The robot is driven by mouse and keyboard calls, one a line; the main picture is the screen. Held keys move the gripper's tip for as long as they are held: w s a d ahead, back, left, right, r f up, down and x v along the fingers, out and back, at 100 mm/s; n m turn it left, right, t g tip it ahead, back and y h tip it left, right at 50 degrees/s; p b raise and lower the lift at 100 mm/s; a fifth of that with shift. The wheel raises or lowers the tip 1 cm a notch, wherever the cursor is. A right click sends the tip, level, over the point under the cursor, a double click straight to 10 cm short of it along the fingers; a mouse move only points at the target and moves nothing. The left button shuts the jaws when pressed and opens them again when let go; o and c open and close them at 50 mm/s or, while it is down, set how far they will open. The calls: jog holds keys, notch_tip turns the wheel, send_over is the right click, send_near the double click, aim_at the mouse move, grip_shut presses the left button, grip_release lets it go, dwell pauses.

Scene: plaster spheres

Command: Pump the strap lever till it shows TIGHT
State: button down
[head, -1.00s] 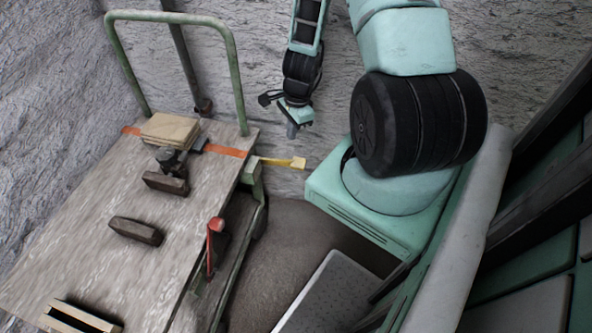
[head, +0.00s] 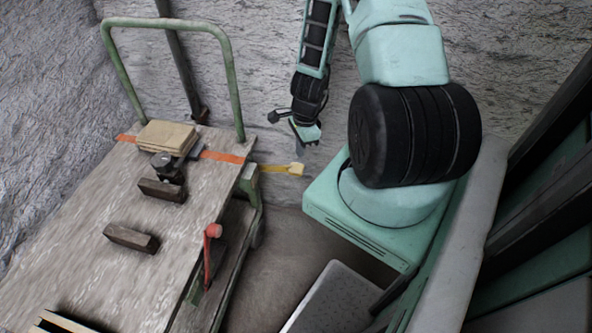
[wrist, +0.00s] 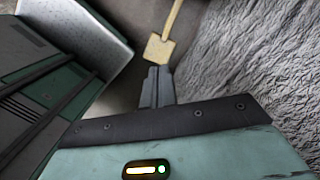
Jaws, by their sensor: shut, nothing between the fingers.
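The yellow strap lever (head: 280,169) sticks out from the right edge of the cart, with a wider pad at its free end. An orange strap (head: 222,157) runs across the cart deck in line with it. My gripper (head: 300,153) is just above the pad in the head view; I cannot tell if they touch. In the wrist view my shut, empty fingers (wrist: 157,86) point at the pad of the lever (wrist: 160,47), which shows just beyond their tips. I see no readable TIGHT marking.
The cart deck (head: 75,238) carries stacked boards (head: 167,136), a dark clamp-like part (head: 168,166) and wooden blocks (head: 131,238). A red-knobbed lever (head: 211,246) stands at the cart's right side. A rough wall (head: 270,60) is close behind the cart.

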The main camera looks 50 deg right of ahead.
aim_at(300, 166)
jog(key=shift+w+a+f+b, duration=0.1)
jog(key=shift+f+b, duration=0.75)
jog(key=shift+f, duration=0.4)
jog(key=shift+w+a+f+b, duration=0.1)
jog(key=shift+f+b, duration=0.7)
jog(key=shift+f, duration=0.45)
notch_tip(300, 166, down, 4)
jog(key=b, duration=0.3)
jog(key=shift+f+b, duration=0.25)
jog(key=shift+b, duration=0.1)
jog(key=shift+r, duration=0.1)
jog(key=shift+s+d+r, duration=0.15)
jog(key=shift+d, duration=0.05)
jog(key=shift+s+d+r+p, duration=0.2)
jog(key=shift+s+d+p, duration=0.15)
jog(key=shift+d, duration=0.2)
jog(key=shift+s+d+r+p, duration=0.2)
jog(key=shift+s+d, duration=0.15)
jog(key=shift+d, duration=0.2)
